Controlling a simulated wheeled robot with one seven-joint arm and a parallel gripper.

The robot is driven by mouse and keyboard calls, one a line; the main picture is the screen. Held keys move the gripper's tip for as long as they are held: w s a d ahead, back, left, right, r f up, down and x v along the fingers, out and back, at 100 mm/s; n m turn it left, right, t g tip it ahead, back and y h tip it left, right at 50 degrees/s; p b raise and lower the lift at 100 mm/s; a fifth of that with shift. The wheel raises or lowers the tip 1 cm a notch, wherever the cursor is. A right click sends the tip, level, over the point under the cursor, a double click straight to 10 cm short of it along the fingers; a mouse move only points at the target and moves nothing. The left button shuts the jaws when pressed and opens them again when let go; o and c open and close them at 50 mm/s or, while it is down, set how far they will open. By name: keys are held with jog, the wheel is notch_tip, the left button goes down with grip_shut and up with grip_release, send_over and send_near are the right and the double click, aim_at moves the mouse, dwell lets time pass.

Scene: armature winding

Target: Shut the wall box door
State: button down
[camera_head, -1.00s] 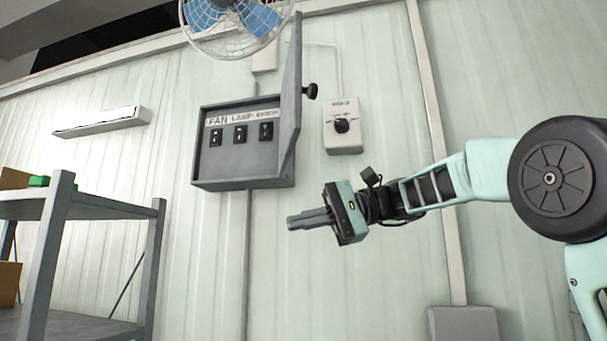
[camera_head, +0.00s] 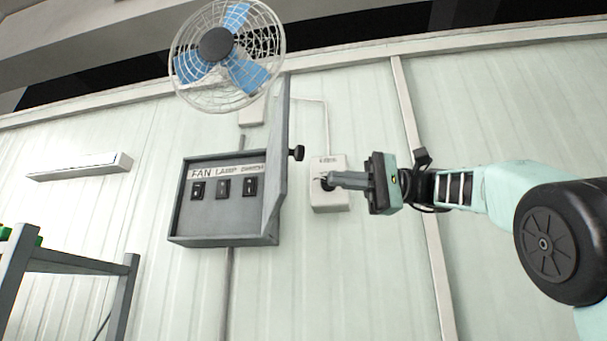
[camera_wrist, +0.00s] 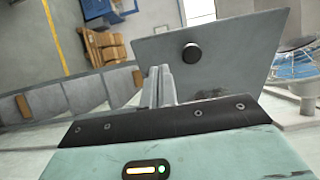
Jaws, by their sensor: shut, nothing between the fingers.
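The grey wall box (camera_head: 176,210) is on the wall, with FAN and LAMP labels and three black switches inside. Its door (camera_head: 277,165) stands open, swung out from the box's right side. A black knob (camera_head: 297,153) sticks out from the door's outer face. My gripper (camera_head: 332,180) is shut and empty, to the right of the door and a little below the knob, in front of the small dial box. In the wrist view the door (camera_wrist: 225,75) fills the upper right with its knob (camera_wrist: 191,53), and my shut fingers (camera_wrist: 160,84) appear left of the knob.
A white dial box (camera_head: 330,201) is on the wall right of the wall box, partly hidden by my fingers. A caged fan (camera_head: 216,45) hangs above. A shelf rack (camera_head: 75,263) stands at lower left.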

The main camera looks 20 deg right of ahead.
aim_at(282, 164)
jog(key=w+a+p, duration=0.1)
jog(key=a, duration=0.6)
jog(key=shift+w+a+p, duration=0.2)
jog(key=shift+w+p, duration=0.05)
jog(key=shift+p, duration=0.1)
